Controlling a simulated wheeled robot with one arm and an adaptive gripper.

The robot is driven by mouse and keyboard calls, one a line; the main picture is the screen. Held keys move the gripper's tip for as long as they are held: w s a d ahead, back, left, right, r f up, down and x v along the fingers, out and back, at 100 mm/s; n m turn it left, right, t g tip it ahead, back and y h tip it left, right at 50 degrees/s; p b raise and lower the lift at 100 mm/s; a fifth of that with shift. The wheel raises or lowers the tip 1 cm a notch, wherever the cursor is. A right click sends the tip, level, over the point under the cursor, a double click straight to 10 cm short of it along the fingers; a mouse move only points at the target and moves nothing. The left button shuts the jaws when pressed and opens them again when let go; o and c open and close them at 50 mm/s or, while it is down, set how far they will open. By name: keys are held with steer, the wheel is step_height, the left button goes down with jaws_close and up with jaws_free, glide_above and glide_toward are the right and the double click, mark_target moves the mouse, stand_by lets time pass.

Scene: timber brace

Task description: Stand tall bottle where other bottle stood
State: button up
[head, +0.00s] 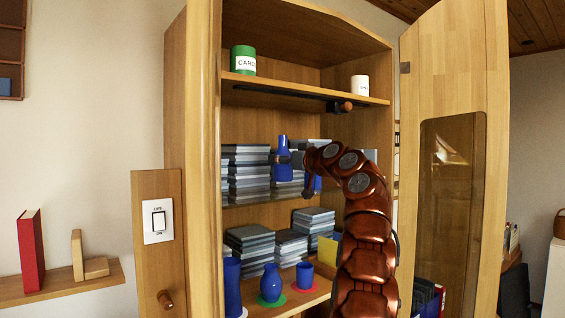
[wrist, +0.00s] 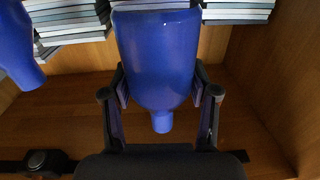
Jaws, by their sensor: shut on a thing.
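My gripper (head: 284,158) is shut on a tall blue bottle (head: 283,171), with a finger on either side of it. In the head view the bottle is upright, neck up, at the middle shelf (head: 247,199) of the open cabinet. I cannot tell whether its base touches the shelf. In the wrist view the held bottle (wrist: 156,50) fills the middle between the fingers (wrist: 160,88), its neck pointing down in the picture. A second blue bottle (wrist: 12,45) shows at the left edge there; in the head view it is partly hidden behind my arm (head: 312,185).
Stacks of grey books (head: 250,172) fill the middle shelf's back. Below stand a blue cylinder (head: 232,287), a round blue bottle (head: 270,283) on a green disc and a blue cup (head: 305,275) on a red disc. The cabinet door (head: 450,80) stands open at the right.

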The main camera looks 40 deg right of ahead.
mark_target(283, 171)
steer(key=shift+w+d+r+p, duration=0.1)
steer(key=shift+w+d+p, duration=0.2)
steer(key=shift+w+p, duration=0.25)
steer(key=shift+w+f+b, duration=0.1)
steer(key=shift+f+b, duration=0.35)
steer(key=shift+f, duration=0.05)
steer(key=shift+f+b, duration=1.25)
steer(key=shift+f, duration=0.2)
steer(key=shift+f, duration=0.15)
steer(key=o, duration=1.3)
steer(key=s+b, duration=0.3)
steer(key=s, duration=0.3)
steer(key=s+b, duration=0.2)
steer(key=s, duration=0.4)
steer(key=shift+a+r+b, duration=0.15)
steer(key=shift+r+b, duration=0.05)
steer(key=shift+b, duration=0.2)
